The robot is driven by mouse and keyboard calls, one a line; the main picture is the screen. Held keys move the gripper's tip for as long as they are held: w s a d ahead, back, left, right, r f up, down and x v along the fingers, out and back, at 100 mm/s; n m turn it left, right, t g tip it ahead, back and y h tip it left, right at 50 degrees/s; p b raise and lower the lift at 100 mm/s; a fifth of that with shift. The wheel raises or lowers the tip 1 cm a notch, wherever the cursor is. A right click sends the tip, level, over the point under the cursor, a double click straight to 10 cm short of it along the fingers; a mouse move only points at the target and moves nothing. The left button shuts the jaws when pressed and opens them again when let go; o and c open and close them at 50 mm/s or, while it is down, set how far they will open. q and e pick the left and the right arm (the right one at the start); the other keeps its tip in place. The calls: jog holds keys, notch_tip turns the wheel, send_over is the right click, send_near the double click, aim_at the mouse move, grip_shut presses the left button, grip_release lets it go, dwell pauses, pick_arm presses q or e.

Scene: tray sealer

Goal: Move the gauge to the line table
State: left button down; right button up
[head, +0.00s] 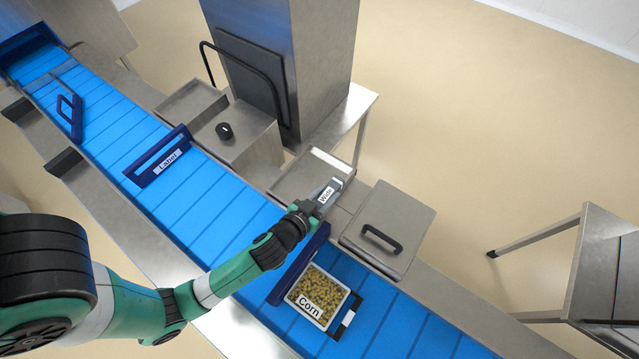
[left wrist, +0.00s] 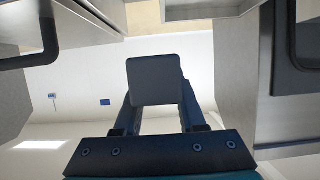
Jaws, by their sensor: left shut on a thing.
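The gauge (head: 335,184), a grey piece with a white label reading "Wide", is in my left gripper (head: 313,203). The gripper is shut on it and holds it over the steel surface beside the blue conveyor. In the left wrist view, a dark grey square end (left wrist: 155,82) shows between the two fingers. A steel surface with a shallow recessed tray (head: 285,187) lies just behind and left of the gauge; I cannot tell for sure which surface is the line table. My right gripper is not in view.
On the blue conveyor (head: 205,215) a tray of corn (head: 318,297) sits near my left forearm, beside a dark blue frame (head: 300,265). A "Label" frame (head: 165,160) stands farther up. A steel lid with a black handle (head: 385,235) is right of the gauge. A tall steel cabinet (head: 320,60) stands behind.

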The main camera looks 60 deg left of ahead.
aim_at(325, 202)
pick_arm(q)
jog(key=shift+s+d+r, duration=0.1)
jog(key=shift+d+r, duration=0.2)
jog(key=shift+d, duration=0.25)
jog(key=shift+r, duration=0.25)
jog(key=p, duration=0.1)
jog(key=r+p, duration=0.1)
jog(key=s+r+p, duration=0.1)
jog(key=p, duration=0.1)
jog(key=shift+d+r, duration=0.25)
jog(key=s+d+r+m+t+h+p, duration=0.1)
jog(key=d+r+m+h+p, duration=0.4)
jog(key=d, duration=0.4)
jog(key=shift+s+d+r+t+h+p, duration=0.15)
jog(key=shift+d+r+t+h+p, duration=0.15)
jog(key=shift+r+h+p, duration=0.45)
jog(key=shift+f+y, duration=0.25)
